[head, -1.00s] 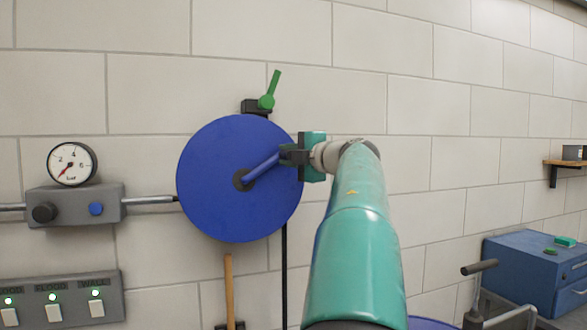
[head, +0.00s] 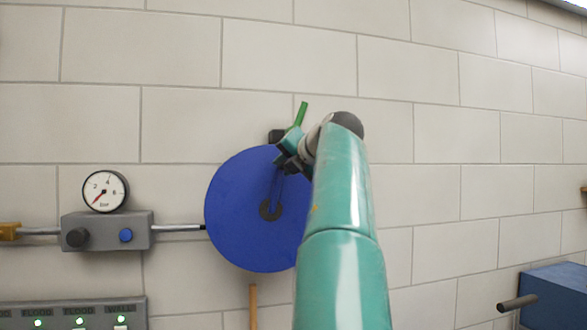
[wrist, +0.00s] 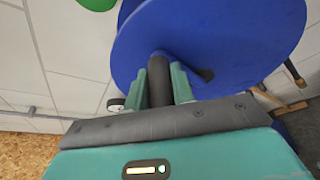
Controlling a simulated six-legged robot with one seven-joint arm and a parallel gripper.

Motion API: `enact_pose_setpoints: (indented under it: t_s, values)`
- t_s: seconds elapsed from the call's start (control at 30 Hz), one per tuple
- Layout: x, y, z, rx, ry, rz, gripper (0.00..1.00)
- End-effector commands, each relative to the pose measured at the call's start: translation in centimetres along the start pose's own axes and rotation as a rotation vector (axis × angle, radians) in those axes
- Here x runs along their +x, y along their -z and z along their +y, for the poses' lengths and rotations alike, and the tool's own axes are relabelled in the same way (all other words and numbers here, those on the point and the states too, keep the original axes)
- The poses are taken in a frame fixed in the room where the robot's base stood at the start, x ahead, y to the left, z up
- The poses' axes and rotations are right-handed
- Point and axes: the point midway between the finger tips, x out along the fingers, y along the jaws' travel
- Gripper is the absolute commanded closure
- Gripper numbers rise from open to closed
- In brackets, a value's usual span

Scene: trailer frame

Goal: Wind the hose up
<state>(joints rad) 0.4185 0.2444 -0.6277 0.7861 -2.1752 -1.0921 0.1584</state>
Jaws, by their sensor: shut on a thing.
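The hose reel is a large blue disc (head: 238,222) on the wall, with a dark hub (head: 269,209). Its blue crank arm (head: 276,187) points up and slightly right from the hub. My gripper (head: 288,160) is at the upper right of the disc, at the crank's outer end. In the wrist view the dark crank handle (wrist: 159,80) stands between my teal fingers, which are shut on it, in front of the blue disc (wrist: 215,40). My arm covers the disc's right edge. The hose cannot be made out now.
A green lever (head: 300,114) sits just above the reel, close to my gripper. A pressure gauge (head: 105,191) and a grey valve block (head: 105,231) are on the left. A wooden handle (head: 253,305) hangs below. A blue box (head: 556,290) is at lower right.

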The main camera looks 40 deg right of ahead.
Motion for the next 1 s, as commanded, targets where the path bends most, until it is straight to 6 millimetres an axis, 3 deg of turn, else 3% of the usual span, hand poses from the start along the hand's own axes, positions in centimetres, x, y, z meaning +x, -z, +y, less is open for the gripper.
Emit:
enact_pose_setpoints:
  t_s: [0.57, 0.6, 0.7, 1.0]
  values:
    - [0.19, 0.51, 0.52, -0.037, 0.012, 0.009, 1.0]
    - [0.19, 0.52, 0.52, -0.037, 0.013, 0.01, 0.72]
    - [0.18, 0.49, 0.49, -0.037, 0.013, 0.008, 0.54]
    - [0.02, 0.35, 0.43, -0.037, 0.014, 0.004, 0.54]
